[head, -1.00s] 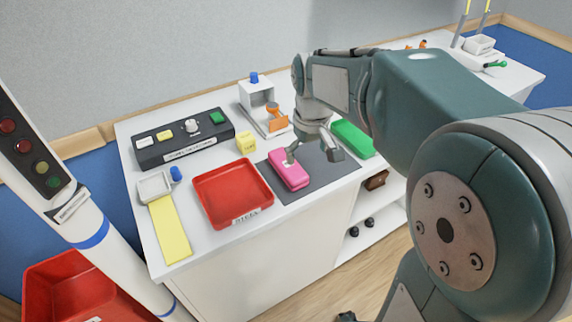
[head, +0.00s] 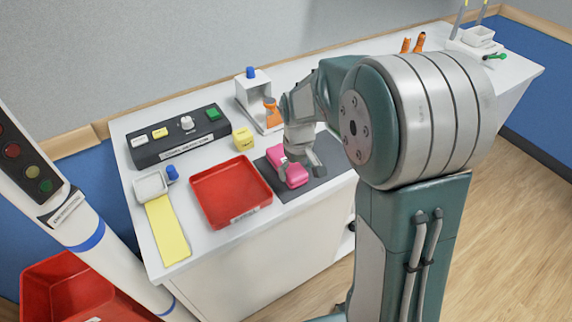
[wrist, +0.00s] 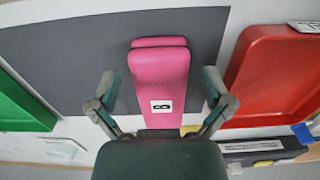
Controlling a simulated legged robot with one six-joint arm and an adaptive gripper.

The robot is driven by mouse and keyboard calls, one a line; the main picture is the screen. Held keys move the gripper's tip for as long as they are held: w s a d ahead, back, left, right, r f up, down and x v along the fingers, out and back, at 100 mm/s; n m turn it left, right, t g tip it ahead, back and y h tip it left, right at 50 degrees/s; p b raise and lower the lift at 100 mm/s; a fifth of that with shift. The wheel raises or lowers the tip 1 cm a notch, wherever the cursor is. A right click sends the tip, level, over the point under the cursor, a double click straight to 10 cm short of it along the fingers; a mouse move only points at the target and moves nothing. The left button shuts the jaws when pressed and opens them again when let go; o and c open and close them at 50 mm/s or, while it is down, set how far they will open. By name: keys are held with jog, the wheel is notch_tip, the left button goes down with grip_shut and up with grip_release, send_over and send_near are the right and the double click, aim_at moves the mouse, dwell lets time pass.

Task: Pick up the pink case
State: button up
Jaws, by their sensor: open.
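The pink case (head: 292,175) lies on a dark grey mat (head: 322,184) on the white table, to the right of the red tray. In the wrist view the case (wrist: 159,75) is long and pink, with a white label bearing a black mark. My gripper (head: 298,172) is over the case and hides part of it in the head view. In the wrist view my gripper (wrist: 158,92) is open, with one finger on each side of the case and visible gaps between. The near end of the case is hidden behind the gripper body.
The red tray (head: 228,181) stands close left of the mat. A yellow block (head: 243,139), a dark control box (head: 180,137) and a white stand with an orange-handled item (head: 271,112) are behind. A green object (wrist: 22,108) lies beside the mat.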

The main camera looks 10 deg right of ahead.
jog(key=shift+f, duration=0.75)
jog(key=c, duration=1)
